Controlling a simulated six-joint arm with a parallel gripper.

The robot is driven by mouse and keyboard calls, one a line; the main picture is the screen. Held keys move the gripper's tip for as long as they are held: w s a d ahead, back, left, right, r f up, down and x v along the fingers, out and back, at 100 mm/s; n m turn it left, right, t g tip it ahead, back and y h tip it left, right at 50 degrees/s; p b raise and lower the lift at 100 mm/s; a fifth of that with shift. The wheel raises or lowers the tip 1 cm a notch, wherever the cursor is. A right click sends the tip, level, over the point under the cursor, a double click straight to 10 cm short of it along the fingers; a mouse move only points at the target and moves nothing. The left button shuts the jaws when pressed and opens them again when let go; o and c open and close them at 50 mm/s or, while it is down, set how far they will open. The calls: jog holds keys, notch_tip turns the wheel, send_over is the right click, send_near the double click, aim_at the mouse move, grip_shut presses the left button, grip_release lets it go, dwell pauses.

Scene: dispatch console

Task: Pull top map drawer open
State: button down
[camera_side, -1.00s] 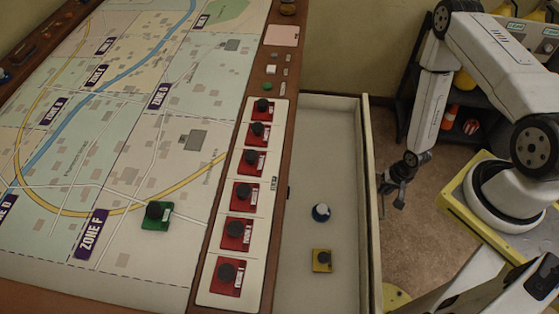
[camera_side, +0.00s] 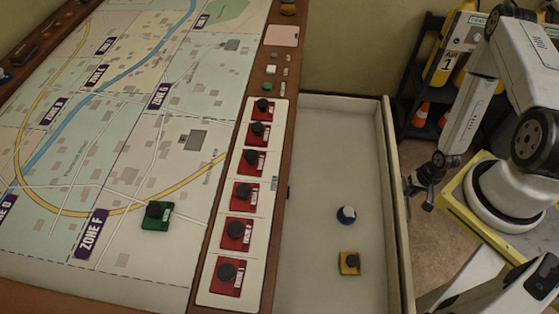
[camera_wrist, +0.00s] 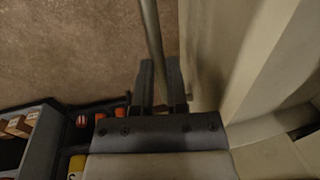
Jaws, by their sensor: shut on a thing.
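The top map drawer (camera_side: 395,200) stands well out from the right side of the map table, its pale inside showing. My gripper (camera_side: 413,188) is at the outer face of the drawer front. In the wrist view, my gripper's fingers (camera_wrist: 159,70) are shut on the grey bar handle (camera_wrist: 150,28), which runs between them beside the pale drawer front (camera_wrist: 245,70). In the side view the handle is hidden behind the drawer front.
The map table (camera_side: 120,130) carries a row of red pieces on a white strip (camera_side: 252,190) and a green piece (camera_side: 157,215). A dark shelf with orange cones (camera_side: 421,115) stands at the back right. Brown floor (camera_side: 430,230) shows just outside the drawer.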

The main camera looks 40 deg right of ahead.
jog(key=shift+s+d, duration=0.3)
jog(key=shift+d, duration=0.25)
jog(key=c, duration=0.7)
grip_release()
jog(key=shift+c, duration=0.2)
jog(key=shift+o, duration=0.5)
jog(key=shift+a, duration=0.1)
jog(key=shift+r, duration=0.15)
notch_tip(320, 180, up, 7)
jog(key=s+d, duration=0.1)
jog(key=shift+r, duration=0.2)
